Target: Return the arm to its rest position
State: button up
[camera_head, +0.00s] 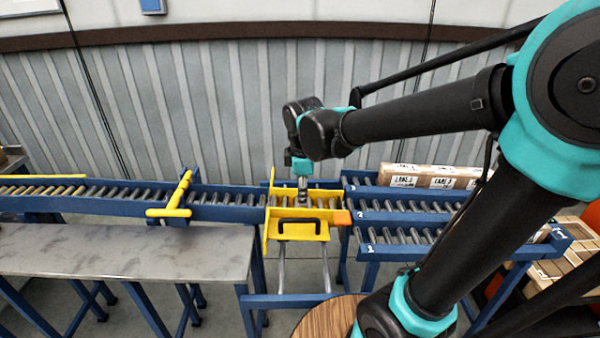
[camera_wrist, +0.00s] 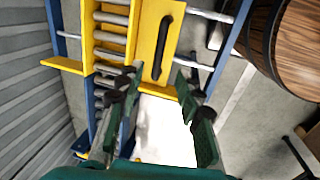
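My gripper (camera_head: 302,182) hangs from the outstretched arm over the yellow carriage (camera_head: 312,229) between the roller conveyors. In the wrist view, the two dark green fingers of my gripper (camera_wrist: 155,115) stand apart, so it is open. A bright white patch shows between and beyond the fingers; I cannot tell what it is, and nothing is seen gripped. The carriage, with its black handle, also shows at the top of the wrist view (camera_wrist: 152,60). My arm reaches from the right across the picture, bent and extended.
A roller conveyor (camera_head: 100,204) with a yellow stop bar runs left, beside a grey metal table (camera_head: 130,252). Blue numbered roller lanes (camera_head: 410,217) lie right, with labelled cartons (camera_head: 430,176) at the back. A round wooden top (camera_head: 325,316) stands in front.

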jog(key=s+d+f+m+t, duration=0.1)
jog(key=s+d+f+m, duration=0.3)
jog(key=d+m, duration=0.4)
jog(key=s+d+f+m+t, duration=0.1)
jog(key=s+d+f+m, duration=0.4)
jog(key=d+f+m, duration=0.2)
jog(key=d+m, duration=0.2)
jog(key=shift+f+m, duration=0.25)
jog(key=shift+m, duration=0.05)
dwell(0.8)
